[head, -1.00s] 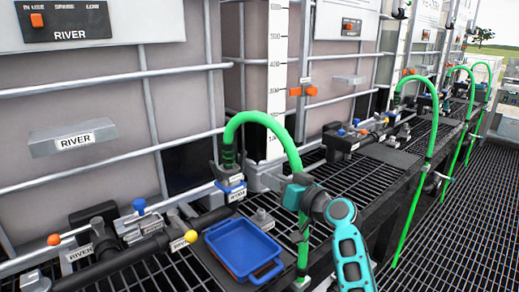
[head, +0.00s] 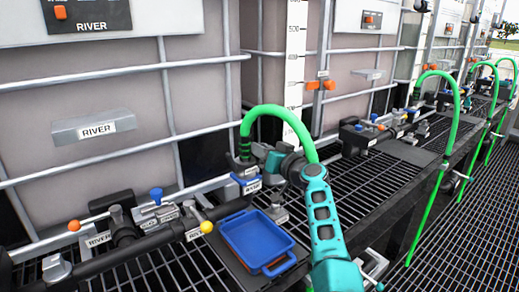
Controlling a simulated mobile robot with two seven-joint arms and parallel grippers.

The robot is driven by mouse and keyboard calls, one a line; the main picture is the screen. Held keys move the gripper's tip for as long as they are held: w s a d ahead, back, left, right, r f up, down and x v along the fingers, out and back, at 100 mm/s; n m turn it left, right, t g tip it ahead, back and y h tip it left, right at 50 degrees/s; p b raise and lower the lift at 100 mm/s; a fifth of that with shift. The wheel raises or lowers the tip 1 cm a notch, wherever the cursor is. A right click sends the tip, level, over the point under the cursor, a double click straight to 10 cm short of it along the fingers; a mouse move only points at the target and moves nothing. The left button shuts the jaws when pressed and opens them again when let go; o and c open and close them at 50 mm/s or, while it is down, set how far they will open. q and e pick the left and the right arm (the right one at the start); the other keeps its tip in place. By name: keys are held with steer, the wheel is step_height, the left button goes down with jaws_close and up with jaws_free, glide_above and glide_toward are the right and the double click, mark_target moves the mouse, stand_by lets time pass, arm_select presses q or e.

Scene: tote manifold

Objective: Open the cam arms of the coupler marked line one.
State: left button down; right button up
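A coupler (head: 243,168) with a grey body and a blue tagged collar (head: 250,187) sits at the lower left end of the nearest green hose (head: 272,108). The lettering on its tag is too small to read, so I cannot tell whether it says line one. Its cam arms are small and partly hidden by my gripper. My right gripper (head: 260,153) is at the coupler's right side, close to the hose end. Its fingers are too small and covered to tell open from shut, or whether they touch. My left gripper is not in view.
A blue tray (head: 262,236) lies on the grated shelf below the coupler. A black pipe with valves (head: 130,240) runs to the left, in front of a caged tank marked RIVER (head: 105,100). More green hoses (head: 440,130) stand at right. Grated floor (head: 455,240) is clear there.

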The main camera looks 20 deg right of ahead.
steer(key=shift+w+a, duration=0.15)
steer(key=shift+w, duration=0.4)
jaws_close()
